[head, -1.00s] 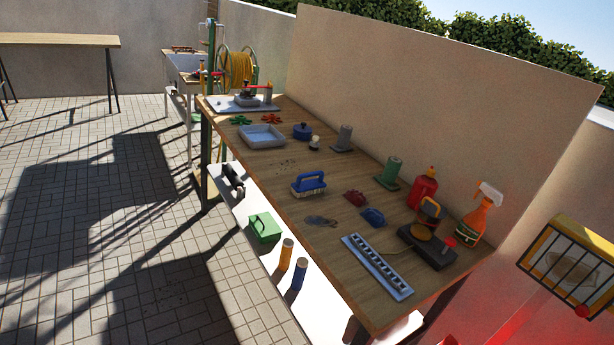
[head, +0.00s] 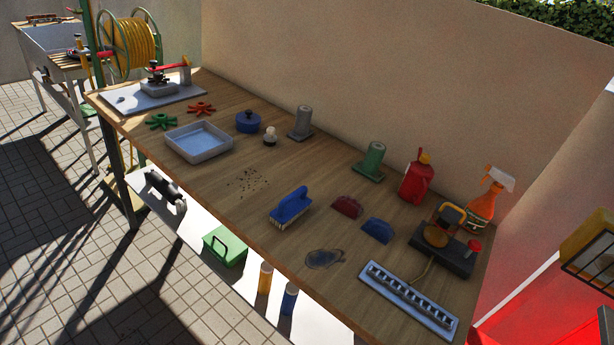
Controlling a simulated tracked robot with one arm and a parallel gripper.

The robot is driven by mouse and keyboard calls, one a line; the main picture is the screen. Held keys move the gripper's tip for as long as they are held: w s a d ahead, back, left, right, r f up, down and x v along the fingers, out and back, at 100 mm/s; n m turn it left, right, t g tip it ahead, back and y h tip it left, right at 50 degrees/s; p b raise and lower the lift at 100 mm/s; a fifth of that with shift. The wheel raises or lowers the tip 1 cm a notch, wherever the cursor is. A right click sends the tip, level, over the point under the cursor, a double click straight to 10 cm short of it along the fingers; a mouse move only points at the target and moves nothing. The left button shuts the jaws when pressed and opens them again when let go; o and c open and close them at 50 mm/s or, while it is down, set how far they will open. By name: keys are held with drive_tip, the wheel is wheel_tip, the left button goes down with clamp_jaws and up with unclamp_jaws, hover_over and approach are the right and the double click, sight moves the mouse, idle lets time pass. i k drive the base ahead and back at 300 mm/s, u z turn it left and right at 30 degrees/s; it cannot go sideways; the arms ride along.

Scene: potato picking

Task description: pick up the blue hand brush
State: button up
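The blue hand brush (head: 290,207) lies on the wooden workbench (head: 240,190), near its front edge and around the middle of its length. Its handle is on top and its pale bristles face down onto the wood. Nothing touches it. A yellow and black barred part with red below it (head: 590,250) shows at the right edge; I cannot tell whether it is part of me. My gripper's fingers do not show in this view.
Dark crumbs (head: 247,183) lie left of the brush and a dark wet patch (head: 324,259) lies in front of it. A red piece (head: 347,207) and a blue piece (head: 377,230) sit to its right. A grey tray (head: 198,142) stands farther left. A slotted strip (head: 408,299) lies near the right end.

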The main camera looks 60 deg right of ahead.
sight(292, 206)
drive_tip(key=z, duration=0.35)
drive_tip(key=i, duration=1.25)
drive_tip(key=z, duration=0.35)
